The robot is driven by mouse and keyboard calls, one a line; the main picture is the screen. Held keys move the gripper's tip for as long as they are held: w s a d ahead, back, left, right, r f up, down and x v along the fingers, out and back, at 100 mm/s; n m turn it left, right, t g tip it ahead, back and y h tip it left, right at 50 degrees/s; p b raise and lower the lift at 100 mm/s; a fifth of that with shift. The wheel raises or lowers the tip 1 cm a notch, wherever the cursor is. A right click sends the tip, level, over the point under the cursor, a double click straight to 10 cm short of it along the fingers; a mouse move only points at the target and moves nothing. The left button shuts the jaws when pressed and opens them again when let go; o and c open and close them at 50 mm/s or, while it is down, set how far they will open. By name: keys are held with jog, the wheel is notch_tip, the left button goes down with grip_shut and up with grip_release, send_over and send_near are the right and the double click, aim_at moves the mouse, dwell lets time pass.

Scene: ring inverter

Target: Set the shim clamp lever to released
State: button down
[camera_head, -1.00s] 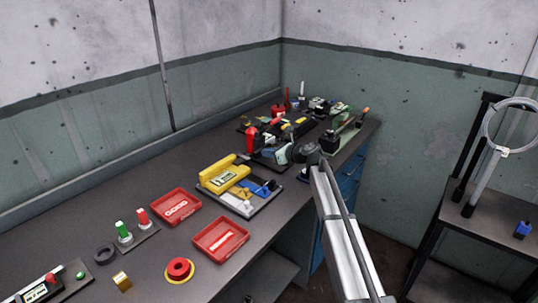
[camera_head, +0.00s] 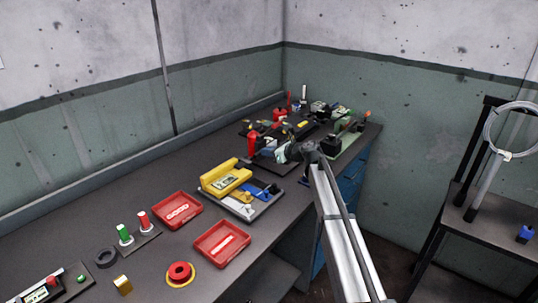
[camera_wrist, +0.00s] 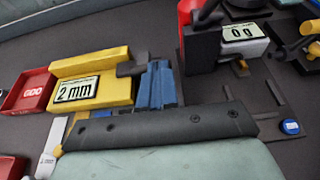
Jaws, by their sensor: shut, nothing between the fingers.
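A yellow fixture with a "2 mm" display (camera_head: 225,178) sits on a grey base plate on the bench. It also shows at the left of the wrist view (camera_wrist: 95,88). A blue part (camera_head: 264,190) is at its right end, and it shows as upright blue pieces in the wrist view (camera_wrist: 157,86). I cannot tell for sure which part is the shim clamp lever, or its setting. My gripper (camera_head: 284,156) is shut and empty, above the bench just beyond the fixture's right end. In the wrist view its pale body and dark bar cover the bottom; the fingertips are not clear.
A device with a "0 g" display (camera_wrist: 240,32) stands close to the right of the blue part. Several devices crowd the bench's far end. Two red trays (camera_head: 221,258) (camera_head: 178,226) and a red button (camera_head: 180,272) lie nearer. A shelf (camera_head: 484,225) stands right.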

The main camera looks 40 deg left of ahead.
jog(key=shift+a+r, duration=0.75)
jog(key=shift+a, duration=0.25)
jog(key=shift+a+r, duration=0.75)
jog(key=shift+a, duration=0.2)
jog(key=shift+d+r, duration=0.1)
jog(key=shift+d, duration=0.35)
jog(key=d+r, duration=0.8)
jog(key=r, duration=0.1)
jog(key=shift+d, duration=0.35)
